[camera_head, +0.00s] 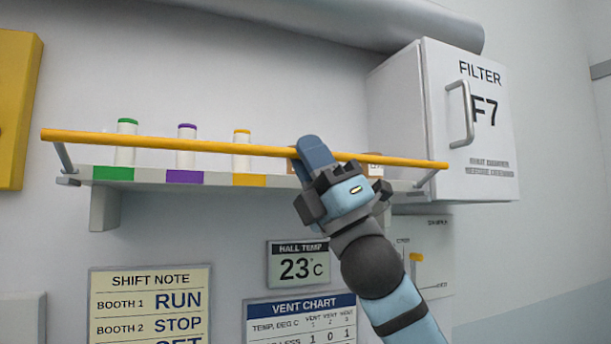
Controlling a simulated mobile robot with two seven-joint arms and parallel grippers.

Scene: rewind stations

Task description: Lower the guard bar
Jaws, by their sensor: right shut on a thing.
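The guard bar (215,147) is a long yellow-orange rod in front of a wall shelf. It is carried at each end by a short grey arm, and it sits above the level of the shelf's front edge. My right gripper (315,153) is at the bar, right of its middle, and is shut on it. The gripper hides a short piece of the bar and part of the shelf behind. My left gripper is not in view.
The shelf (135,184) holds bottles with green (126,143), purple (187,146) and yellow (242,149) caps. A brown box is partly hidden behind my gripper. A white filter cabinet (480,170) with a handle stands at right. Signs (298,264) hang below.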

